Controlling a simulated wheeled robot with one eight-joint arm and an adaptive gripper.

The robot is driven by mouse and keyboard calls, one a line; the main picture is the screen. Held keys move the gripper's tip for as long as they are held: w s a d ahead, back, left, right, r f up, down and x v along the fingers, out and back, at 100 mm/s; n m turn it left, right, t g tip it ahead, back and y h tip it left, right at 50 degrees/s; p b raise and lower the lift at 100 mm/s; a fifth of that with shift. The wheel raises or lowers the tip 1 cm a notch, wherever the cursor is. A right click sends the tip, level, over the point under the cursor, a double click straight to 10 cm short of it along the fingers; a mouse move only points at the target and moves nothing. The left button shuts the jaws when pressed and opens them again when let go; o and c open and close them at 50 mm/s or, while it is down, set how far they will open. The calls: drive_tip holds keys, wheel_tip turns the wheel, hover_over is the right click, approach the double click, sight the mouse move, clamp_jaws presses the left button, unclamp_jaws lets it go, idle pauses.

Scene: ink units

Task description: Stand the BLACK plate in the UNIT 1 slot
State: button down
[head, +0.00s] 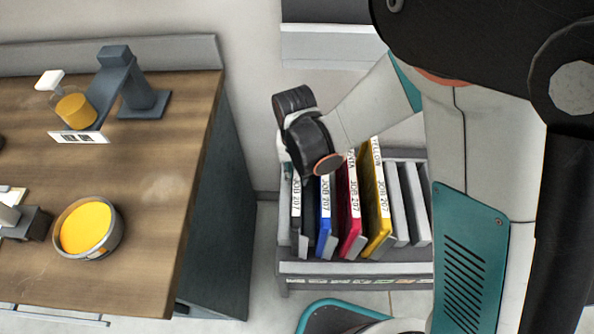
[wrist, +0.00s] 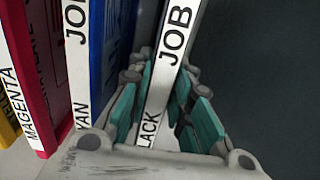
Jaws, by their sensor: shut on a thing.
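The black plate (wrist: 165,72) shows in the wrist view as a white spine lettered BLACK and JOB, with a dark side. My gripper (wrist: 163,95) has its teal-padded fingers on either side of this plate and is shut on it. In the head view the black plate (head: 296,208) stands upright at the left end of a grey rack (head: 350,268). My wrist (head: 308,135) is above it there and hides its upper part and the fingers. I cannot tell whether the plate is lifted off the rack's floor. I cannot make out the UNIT 1 slot in either view.
Blue (head: 325,215), red (head: 351,215) and yellow (head: 377,205) plates stand right of the black one. Grey dividers (head: 408,205) fill the rack's right side. A wooden-topped bench (head: 150,200) stands left, with an ink bowl (head: 88,228) and a bottle stand (head: 140,95). Floor shows between bench and rack.

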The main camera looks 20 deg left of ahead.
drive_tip(key=shift+f, duration=0.1)
drive_tip(key=c, duration=1.4)
unclamp_jaws()
drive_tip(key=shift+o, duration=0.2)
wheel_tip(320, 180, up, 12)
drive_tip(key=shift+s+a, duration=0.1)
wheel_tip(320, 180, up, 5)
drive_tip(key=p, duration=0.3)
drive_tip(key=shift+p, duration=0.3)
